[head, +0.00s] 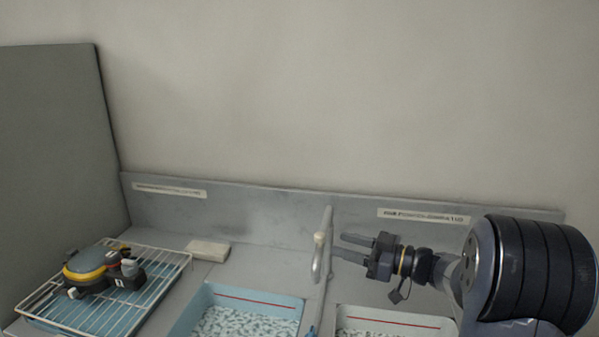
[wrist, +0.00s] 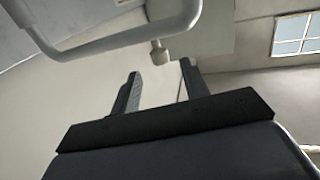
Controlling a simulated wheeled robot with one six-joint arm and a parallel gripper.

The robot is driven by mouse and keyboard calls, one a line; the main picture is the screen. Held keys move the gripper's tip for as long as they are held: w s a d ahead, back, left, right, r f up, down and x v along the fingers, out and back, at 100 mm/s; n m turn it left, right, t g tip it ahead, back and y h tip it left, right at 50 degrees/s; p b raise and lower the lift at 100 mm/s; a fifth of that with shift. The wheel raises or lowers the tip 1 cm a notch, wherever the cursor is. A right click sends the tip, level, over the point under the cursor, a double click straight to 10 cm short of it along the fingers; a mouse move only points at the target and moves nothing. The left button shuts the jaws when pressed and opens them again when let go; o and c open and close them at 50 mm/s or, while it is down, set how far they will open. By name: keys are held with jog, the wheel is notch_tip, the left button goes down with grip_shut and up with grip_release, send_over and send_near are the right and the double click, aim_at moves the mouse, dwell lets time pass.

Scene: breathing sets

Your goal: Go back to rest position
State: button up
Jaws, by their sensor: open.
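My gripper (head: 350,247) is in the right half of the head view, level with the back panel and above the counter. Its two fingers point left and are apart, with nothing between them. In the wrist view my gripper (wrist: 157,88) also shows open and empty. A pale curved tap (head: 321,245) stands just left of the fingertips in the head view. In the wrist view the tap (wrist: 130,38) crosses beyond the fingers. I cannot tell how close the fingertips are to it.
A wire rack (head: 160,268) at the left bears a yellow and dark breathing device (head: 92,268). A whitish block (head: 208,250) lies behind the blue basin (head: 255,299). A pale basin (head: 392,319) lies below my gripper. A tall grey panel (head: 55,150) stands at the left.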

aim_at(320, 234)
jog(key=p+x, duration=0.1)
jog(key=x, duration=0.6)
jog(key=shift+a+p, duration=0.15)
jog(key=shift+p, duration=0.2)
jog(key=shift+w+a+t+b, duration=0.1)
jog(key=shift+a+t+b, duration=0.2)
jog(key=shift+d+p, duration=0.3)
jog(key=shift+d, duration=0.25)
jog(key=b+v, duration=0.4)
jog(key=v, duration=0.7)
jog(key=shift+g, duration=0.4)
jog(key=p+x, duration=0.1)
jog(key=x, duration=0.2)
jog(key=p+x, duration=0.1)
jog(key=x, duration=0.3)
jog(key=p+x, duration=0.2)
jog(key=x, duration=0.2)
jog(key=shift+r, duration=0.35)
jog(key=shift+w+a+f+m+t+h+b, duration=0.15)
jog(key=shift+a+m+t+b, duration=0.05)
jog(key=shift+a+t+b, duration=0.2)
jog(key=shift+w+a+f+m+t+h+b, duration=0.15)
jog(key=shift+a+m+t+b, duration=0.1)
jog(key=shift+a, duration=0.25)
jog(key=shift+w+a+r+m+t+h+b, duration=0.1)
jog(key=shift+w+a+m+t+h+b, duration=0.15)
jog(key=shift+a+t, duration=0.2)
jog(key=shift+w+a+r+m+t+h+b, duration=0.1)
jog(key=shift+w+a+m+t+h+b, duration=0.1)
jog(key=shift+a+m+t+h, duration=0.2)
